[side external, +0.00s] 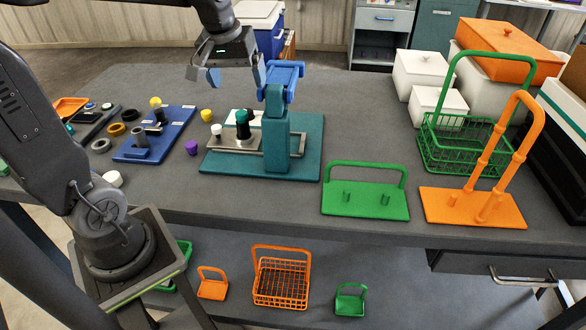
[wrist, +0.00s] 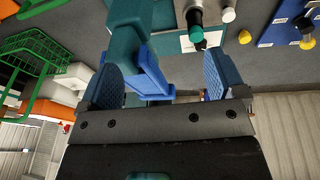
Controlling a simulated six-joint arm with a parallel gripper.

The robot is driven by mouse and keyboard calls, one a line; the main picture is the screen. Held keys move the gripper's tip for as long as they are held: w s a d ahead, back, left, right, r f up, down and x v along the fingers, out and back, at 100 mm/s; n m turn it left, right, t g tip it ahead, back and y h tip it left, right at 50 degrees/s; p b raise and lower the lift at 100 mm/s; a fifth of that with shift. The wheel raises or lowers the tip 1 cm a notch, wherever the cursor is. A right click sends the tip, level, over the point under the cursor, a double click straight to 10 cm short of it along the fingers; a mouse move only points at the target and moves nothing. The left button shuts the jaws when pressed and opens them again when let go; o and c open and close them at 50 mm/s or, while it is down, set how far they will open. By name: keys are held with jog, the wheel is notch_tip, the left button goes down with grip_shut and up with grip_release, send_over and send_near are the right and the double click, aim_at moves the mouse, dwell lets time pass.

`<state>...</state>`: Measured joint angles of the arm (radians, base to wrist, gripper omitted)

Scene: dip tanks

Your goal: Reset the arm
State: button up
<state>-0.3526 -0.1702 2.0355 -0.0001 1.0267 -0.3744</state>
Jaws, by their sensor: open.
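My gripper (side external: 225,77) hangs above the back of the table, to the left of the blue top piece of a teal press-like stand (side external: 277,130). It is open, with its blue-padded fingers apart and nothing between them. In the wrist view my gripper (wrist: 165,88) shows both fingers spread. The blue piece (wrist: 150,75) of the stand shows close to the left finger there; I cannot tell whether they touch.
A green basket (side external: 465,150) stands at the right, by an orange stand (side external: 475,205) and a green stand (side external: 365,198). A blue board (side external: 157,135) with parts lies at the left. White boxes (side external: 420,70) stand at the back right. Small baskets sit on the lower shelf.

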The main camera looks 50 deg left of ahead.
jog(key=s+d+f+m+t+h, duration=0.1)
jog(key=s+d+m+t, duration=0.2)
jog(key=s+d+m, duration=0.5)
jog(key=s+d, duration=0.3)
jog(key=s, duration=0.1)
jog(key=shift+s+d+f, duration=0.2)
jog(key=shift+d+f, duration=0.1)
jog(key=shift+d, duration=0.05)
